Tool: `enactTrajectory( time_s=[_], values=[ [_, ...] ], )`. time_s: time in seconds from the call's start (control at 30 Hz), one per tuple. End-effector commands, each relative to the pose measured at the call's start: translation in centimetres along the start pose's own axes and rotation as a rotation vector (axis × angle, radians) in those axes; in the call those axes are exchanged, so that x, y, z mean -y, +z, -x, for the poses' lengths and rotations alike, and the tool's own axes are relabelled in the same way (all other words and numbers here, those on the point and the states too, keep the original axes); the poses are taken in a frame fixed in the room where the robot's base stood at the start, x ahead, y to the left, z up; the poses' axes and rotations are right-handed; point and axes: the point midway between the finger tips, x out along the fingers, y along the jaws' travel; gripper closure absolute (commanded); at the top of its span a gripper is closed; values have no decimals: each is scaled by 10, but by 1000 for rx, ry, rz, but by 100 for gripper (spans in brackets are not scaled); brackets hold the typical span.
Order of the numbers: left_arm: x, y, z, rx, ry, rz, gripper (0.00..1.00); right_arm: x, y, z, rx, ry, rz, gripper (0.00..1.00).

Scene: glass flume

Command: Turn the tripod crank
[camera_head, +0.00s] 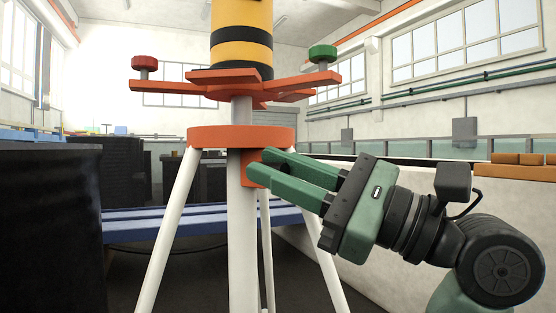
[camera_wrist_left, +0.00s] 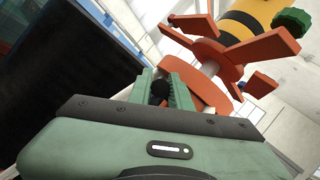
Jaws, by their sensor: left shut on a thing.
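The tripod has white legs (camera_head: 168,228), a white centre column (camera_head: 242,230) and an orange round collar (camera_head: 215,136). An orange block (camera_head: 256,165) sits on the column just below the collar. My left gripper (camera_head: 260,174), green with two fingers, reaches from the right to this block. In the left wrist view, a black round knob (camera_wrist_left: 160,90), seemingly the crank's grip, lies between its fingers, and the gripper is shut on it. The rest of the crank is mostly hidden by the fingers. My right gripper is not in view.
Above the collar, orange arms (camera_head: 165,86) spread out, with a red knob (camera_head: 145,63) and a green knob (camera_head: 323,52). A yellow and black striped cylinder (camera_head: 242,45) stands on top. A blue bench (camera_head: 140,222) and dark boxes (camera_head: 50,220) are behind and left.

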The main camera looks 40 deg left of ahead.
Motion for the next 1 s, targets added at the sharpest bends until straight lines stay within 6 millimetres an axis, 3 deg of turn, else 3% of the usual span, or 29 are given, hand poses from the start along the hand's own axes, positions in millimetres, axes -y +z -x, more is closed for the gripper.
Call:
enactTrajectory(
  time_s=[0.4, 0.97, 1.0],
  values=[
    [-6, -11, 5, -1, 78, 189, 100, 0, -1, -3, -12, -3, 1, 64],
    [-6, -13, 5, -1, 90, 219, 100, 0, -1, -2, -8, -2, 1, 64],
    [-6, -13, 5, -1, 89, 219, 100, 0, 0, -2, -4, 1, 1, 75]
  ],
)
